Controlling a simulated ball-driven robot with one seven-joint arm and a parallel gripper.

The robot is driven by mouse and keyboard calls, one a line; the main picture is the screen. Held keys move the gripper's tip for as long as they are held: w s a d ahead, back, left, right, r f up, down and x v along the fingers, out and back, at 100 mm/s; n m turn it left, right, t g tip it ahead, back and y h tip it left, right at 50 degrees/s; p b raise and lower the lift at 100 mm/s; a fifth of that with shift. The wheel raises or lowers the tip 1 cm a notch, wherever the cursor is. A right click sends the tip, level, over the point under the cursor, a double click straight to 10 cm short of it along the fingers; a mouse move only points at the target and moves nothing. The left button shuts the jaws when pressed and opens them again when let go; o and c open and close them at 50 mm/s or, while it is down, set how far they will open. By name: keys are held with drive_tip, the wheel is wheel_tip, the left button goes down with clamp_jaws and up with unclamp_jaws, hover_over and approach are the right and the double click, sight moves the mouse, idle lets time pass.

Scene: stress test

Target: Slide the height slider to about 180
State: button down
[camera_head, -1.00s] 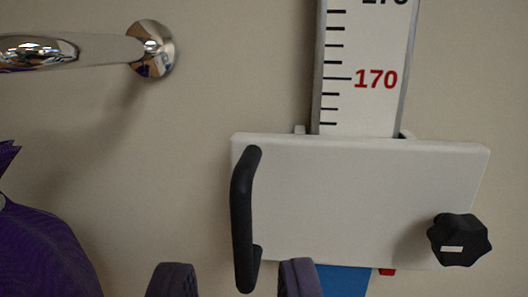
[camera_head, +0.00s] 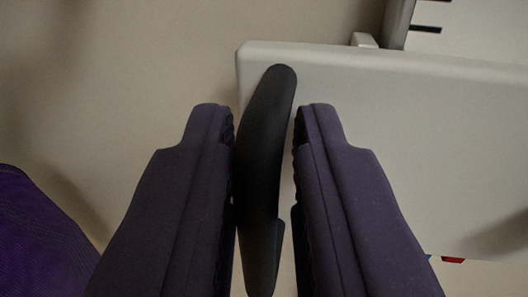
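The height slider is a white plate (camera_head: 420,130) on the wall in the camera_head view, filling the right half. Its black upright bar handle (camera_head: 265,130) stands near the plate's left edge. My gripper (camera_head: 265,112) has its two dark purple fingers on either side of the handle. The left finger is very close to the handle or touching it; I cannot tell which. A narrow gap shows between the right finger and the handle. Part of the scale (camera_head: 470,28) shows at the upper right with black marks. No number is visible now.
A purple fabric thing (camera_head: 38,235) is at the lower left. The beige wall (camera_head: 120,60) is bare at the upper left. Small bits of red (camera_head: 452,260) and blue show under the plate's lower edge.

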drive_tip(key=shift+a+r, duration=0.1)
drive_tip(key=shift+r, duration=0.05)
wheel_tip(320, 180, up, 25)
drive_tip(key=p, duration=1.2)
drive_tip(key=c, duration=1.3)
unclamp_jaws()
drive_tip(key=shift+a, duration=0.15)
drive_tip(key=s+b, duration=0.3)
drive_tip(key=s, duration=0.4)
drive_tip(key=shift+s+a, duration=0.2)
drive_tip(key=shift+s, duration=0.2)
